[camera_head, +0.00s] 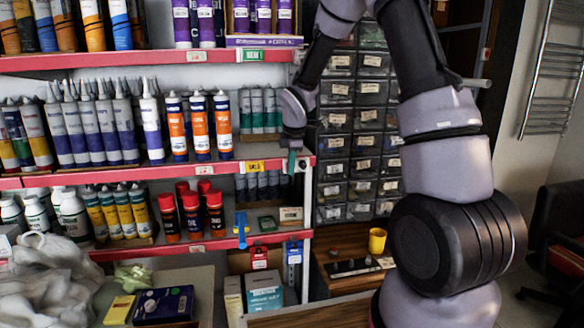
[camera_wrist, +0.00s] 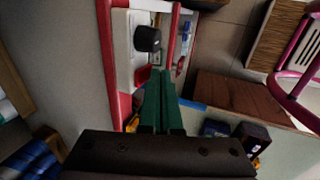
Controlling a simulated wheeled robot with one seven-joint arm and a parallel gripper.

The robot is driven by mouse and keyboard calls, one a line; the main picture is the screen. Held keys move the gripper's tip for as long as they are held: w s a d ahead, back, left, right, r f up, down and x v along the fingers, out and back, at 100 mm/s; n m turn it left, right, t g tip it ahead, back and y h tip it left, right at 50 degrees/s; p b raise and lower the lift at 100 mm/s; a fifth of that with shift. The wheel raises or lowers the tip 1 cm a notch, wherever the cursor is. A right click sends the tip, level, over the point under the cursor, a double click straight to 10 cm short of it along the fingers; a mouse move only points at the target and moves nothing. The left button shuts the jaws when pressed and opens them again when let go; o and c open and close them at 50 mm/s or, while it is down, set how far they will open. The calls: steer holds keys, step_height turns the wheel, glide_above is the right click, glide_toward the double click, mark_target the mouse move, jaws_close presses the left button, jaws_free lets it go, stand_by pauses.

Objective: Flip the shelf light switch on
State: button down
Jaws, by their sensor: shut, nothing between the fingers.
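My gripper (camera_head: 291,163) is shut and empty, its green fingers pointing down at the right end of the red-edged shelf (camera_head: 200,172) in the head view. In the wrist view the closed fingertips (camera_wrist: 160,74) lie together beside the white shelf board (camera_wrist: 121,45). A small pale fitting (camera_wrist: 157,58) shows just beyond the tips; it may be the light switch, but it is too small to tell its position. I cannot tell whether the fingers touch it. In the head view no switch is clearly made out; my gripper covers part of the shelf end.
Cartridges (camera_head: 101,130) and red-capped cans (camera_head: 192,215) fill the shelves left of my gripper. A drawer cabinet (camera_head: 350,130) stands close on the right. A blue-handled tool (camera_head: 241,228) hangs below the shelf edge. A yellow cup (camera_head: 377,240) stands on the wooden surface lower right.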

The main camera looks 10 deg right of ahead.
steer(key=shift+w+f, duration=0.1)
steer(key=shift+w, duration=0.15)
stand_by(0.4)
steer(key=shift+r, duration=0.85)
